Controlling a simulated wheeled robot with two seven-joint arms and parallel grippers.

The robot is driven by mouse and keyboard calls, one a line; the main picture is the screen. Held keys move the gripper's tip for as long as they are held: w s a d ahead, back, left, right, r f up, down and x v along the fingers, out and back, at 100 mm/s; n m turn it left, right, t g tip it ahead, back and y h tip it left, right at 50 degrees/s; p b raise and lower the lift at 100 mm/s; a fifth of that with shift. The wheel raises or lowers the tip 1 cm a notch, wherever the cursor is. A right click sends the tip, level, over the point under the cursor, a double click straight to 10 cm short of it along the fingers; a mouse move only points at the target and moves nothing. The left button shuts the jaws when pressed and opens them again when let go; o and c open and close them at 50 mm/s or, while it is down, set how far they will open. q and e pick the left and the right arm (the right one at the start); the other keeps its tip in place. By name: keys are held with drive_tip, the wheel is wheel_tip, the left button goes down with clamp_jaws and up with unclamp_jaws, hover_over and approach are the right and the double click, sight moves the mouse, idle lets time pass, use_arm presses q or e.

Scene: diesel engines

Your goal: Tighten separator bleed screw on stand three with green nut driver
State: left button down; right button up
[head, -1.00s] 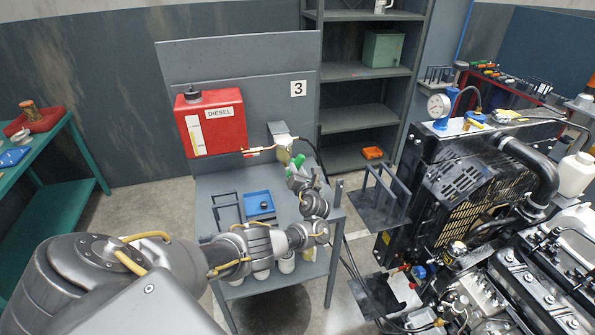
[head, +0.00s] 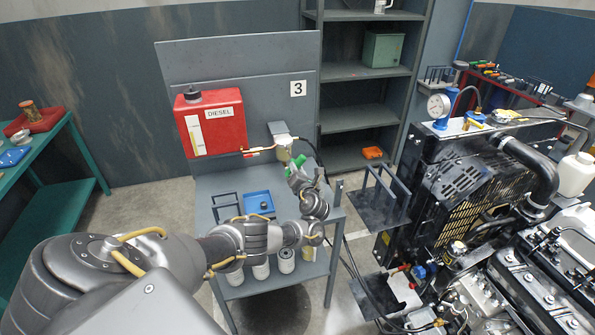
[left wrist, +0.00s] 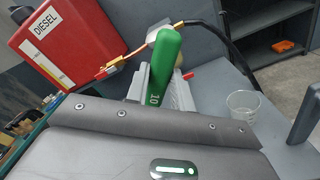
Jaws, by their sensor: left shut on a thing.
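The green nut driver (left wrist: 163,68) is held in my left gripper (left wrist: 158,95), its handle marked 10 standing up between the fingers. In the head view the green driver (head: 297,165) shows small at the gripper, just below the separator (head: 281,140) on stand three's back panel (head: 265,68). The separator is partly hidden behind the driver in the left wrist view. The bleed screw cannot be made out, nor whether the driver tip touches it. My right gripper is not in view.
A red diesel tank (head: 212,122) hangs left of the separator, joined by a copper line. A blue tray (head: 259,204) and a dark rack (head: 226,207) are on the stand's bench. A clear beaker (left wrist: 243,104) stands at right. A large engine (head: 520,250) fills the right side.

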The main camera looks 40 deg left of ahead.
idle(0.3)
use_arm(q)
drive_tip(key=shift+v, duration=0.85)
drive_tip(key=n+b, duration=0.1)
drive_tip(key=n, duration=1.9)
drive_tip(key=shift+s, duration=0.1)
